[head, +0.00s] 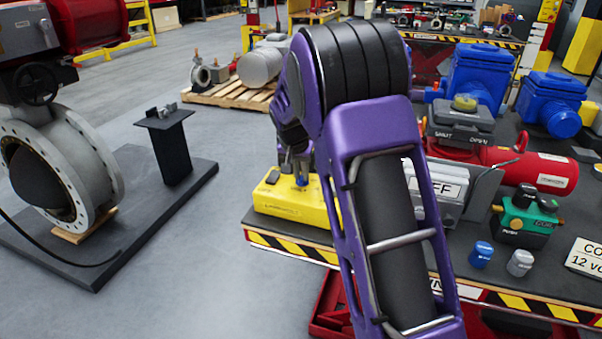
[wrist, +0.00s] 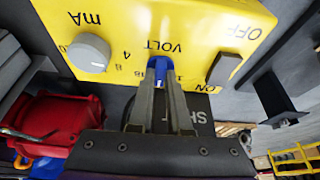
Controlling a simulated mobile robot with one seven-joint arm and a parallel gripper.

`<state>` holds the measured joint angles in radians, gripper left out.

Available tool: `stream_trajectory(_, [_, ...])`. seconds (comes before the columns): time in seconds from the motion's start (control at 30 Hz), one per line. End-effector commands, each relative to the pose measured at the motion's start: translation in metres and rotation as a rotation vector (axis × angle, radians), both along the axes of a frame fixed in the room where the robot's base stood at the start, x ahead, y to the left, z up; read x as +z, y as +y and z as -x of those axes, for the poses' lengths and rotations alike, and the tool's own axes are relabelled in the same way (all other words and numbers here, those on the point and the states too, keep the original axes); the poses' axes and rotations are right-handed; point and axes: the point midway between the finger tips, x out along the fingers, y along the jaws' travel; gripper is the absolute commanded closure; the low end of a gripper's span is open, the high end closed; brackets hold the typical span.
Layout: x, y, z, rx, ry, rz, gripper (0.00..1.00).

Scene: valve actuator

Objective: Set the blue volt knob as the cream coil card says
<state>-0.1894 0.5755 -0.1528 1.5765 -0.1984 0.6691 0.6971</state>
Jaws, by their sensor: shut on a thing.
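The yellow box (head: 290,203) stands at the bench's front left corner; its top fills much of the wrist view (wrist: 115,25). The blue volt knob (wrist: 160,64) sits on it beside the word VOLT, with partly covered numbers around it. My gripper (wrist: 160,82) points down over the box and is shut on this knob, a finger at each side. It also shows in the head view (head: 298,170), partly behind my arm. The cream coil card (head: 587,258) lies at the bench's right, cut by the frame edge; "CO" and "12 vo" are readable.
A grey knob (wrist: 88,52) by "mA" and a black switch (wrist: 223,69) by "OFF" flank the volt knob. A loose-looking blue cap (head: 481,254) and grey cap (head: 520,262) stand on the bench. A red actuator (head: 510,167) lies behind.

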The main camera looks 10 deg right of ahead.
Motion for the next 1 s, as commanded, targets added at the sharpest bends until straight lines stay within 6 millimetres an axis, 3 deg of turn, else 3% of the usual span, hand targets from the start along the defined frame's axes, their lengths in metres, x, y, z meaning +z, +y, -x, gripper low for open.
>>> stream_trajectory(1.0, [0.0007,-0.0082,0.0010,0.747,0.000,-0.003,1.00])
